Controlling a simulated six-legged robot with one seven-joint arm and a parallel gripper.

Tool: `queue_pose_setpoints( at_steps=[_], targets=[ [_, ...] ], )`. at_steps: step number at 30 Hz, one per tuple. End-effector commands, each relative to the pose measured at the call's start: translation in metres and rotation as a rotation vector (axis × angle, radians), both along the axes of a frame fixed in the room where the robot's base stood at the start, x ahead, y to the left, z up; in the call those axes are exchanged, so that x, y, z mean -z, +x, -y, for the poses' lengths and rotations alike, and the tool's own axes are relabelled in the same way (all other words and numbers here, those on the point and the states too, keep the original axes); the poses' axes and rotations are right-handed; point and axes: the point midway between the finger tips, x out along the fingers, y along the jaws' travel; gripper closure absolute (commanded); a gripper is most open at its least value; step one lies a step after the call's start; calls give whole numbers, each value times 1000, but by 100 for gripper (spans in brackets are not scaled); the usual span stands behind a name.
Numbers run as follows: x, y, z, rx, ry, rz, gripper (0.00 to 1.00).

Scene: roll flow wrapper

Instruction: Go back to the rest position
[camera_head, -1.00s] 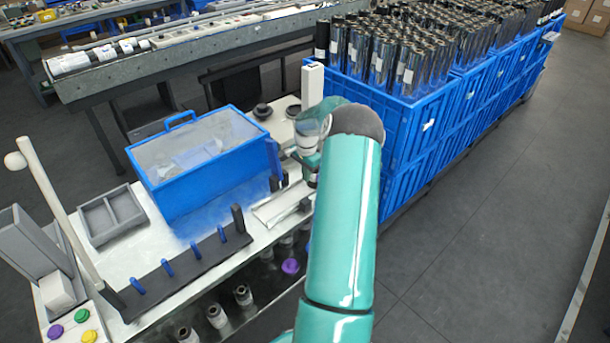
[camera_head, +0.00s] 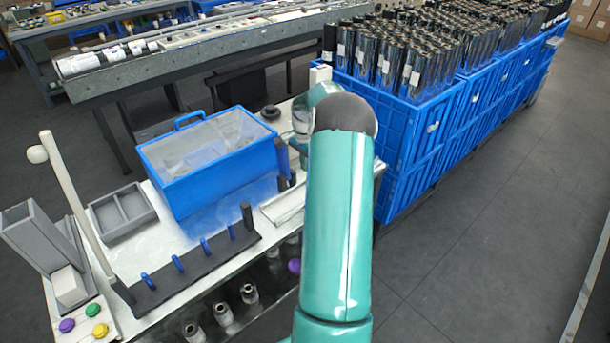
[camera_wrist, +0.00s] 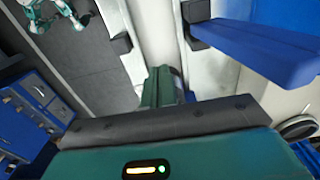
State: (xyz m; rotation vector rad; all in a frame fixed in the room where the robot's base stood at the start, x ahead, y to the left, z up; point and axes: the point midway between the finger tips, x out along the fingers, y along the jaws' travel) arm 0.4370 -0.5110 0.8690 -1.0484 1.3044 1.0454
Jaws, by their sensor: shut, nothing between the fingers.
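My arm stretches forward over the right end of the white machine table (camera_head: 205,262) in the head view. My own arm hides the gripper there. In the wrist view my gripper (camera_wrist: 163,80) shows its green fingers together, with nothing held between them. They are over a pale surface, with a blue part (camera_wrist: 262,52) to the right. I cannot tell how high the fingertips are above that surface.
A blue box with a clear lid (camera_head: 215,172) stands on the table, beside a grey divided tray (camera_head: 122,212) and a dark rail with blue pegs (camera_head: 190,268). Blue crates (camera_head: 405,135) full of dark rolls (camera_head: 410,60) stand close to my arm's right. Floor (camera_head: 500,220) is clear at right.

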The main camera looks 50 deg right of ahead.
Motion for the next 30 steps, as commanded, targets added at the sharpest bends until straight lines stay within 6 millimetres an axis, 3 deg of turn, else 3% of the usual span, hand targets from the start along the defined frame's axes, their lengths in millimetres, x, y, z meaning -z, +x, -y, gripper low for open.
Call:
queue_pose_setpoints(
  at_steps=[6,19,23,30],
  targets=[
    [-27,0,1,0,-1,0,100],
    [-37,4,-8,-22,-8,1,100],
    [-66,20,-39,-123,-36,8,100],
    [-143,46,-143,-433,-118,31,100]
  ],
)
